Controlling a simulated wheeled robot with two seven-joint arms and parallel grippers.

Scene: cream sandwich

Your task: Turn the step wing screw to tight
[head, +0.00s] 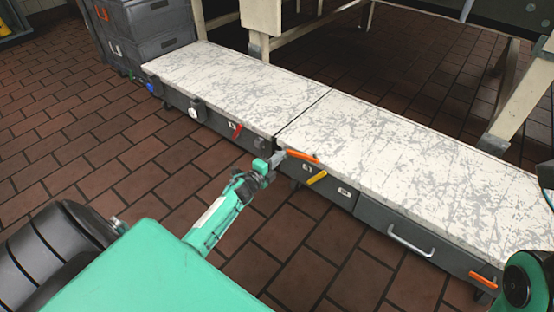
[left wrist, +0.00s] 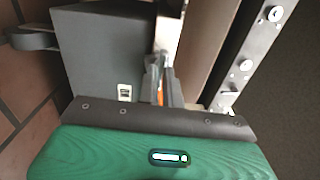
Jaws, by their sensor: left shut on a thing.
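The step wing screw (head: 302,156) appears as an orange lever-like handle on the front edge of the long low step (head: 380,140), close to the seam between its two sections. My left gripper (head: 279,156) is at this handle's left end and shut on it. In the left wrist view, a bit of orange (left wrist: 160,92) shows between the closed fingers (left wrist: 163,75); the fingers hide most of it. I cannot tell from the frames how tight the screw is. My right gripper is out of view; only part of the right arm shows at the right edge.
A yellow lever (head: 317,177) sits just below and right of the gripper. A red lever (head: 237,130) is to the left and another orange lever (head: 482,280) at the far right. A metal drawer handle (head: 410,241) sticks out. Grey crates (head: 150,35) stand behind left. The brick floor in front is clear.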

